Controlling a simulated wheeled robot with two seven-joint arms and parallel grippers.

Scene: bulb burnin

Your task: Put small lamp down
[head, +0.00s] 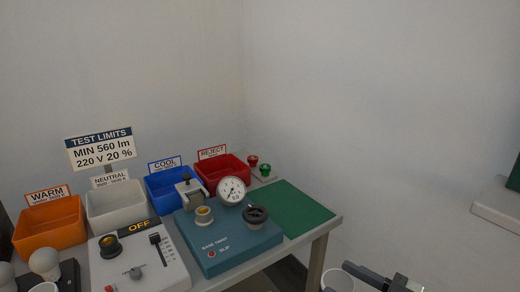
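White bulbs sit at the lower left of the head view: one (45,263) stands on a dark rack (68,275), and another (6,276) is cut by the left edge. A white rounded top (43,287) shows at the bottom edge, mostly cut off. I cannot tell which of these, if any, is the small lamp. Dark and grey parts of my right gripper (378,279) show at the bottom right, beside a white rounded shape (338,280) that I cannot identify. Its fingertips and any held lamp are not clear. My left gripper is not in view.
Orange (50,226), white (115,205), blue (168,187) and red (222,173) bins line the back. In front are a grey OFF tester (140,268) and a teal base-twist unit (225,246) with a gauge (231,190). The green mat (296,210) is bare.

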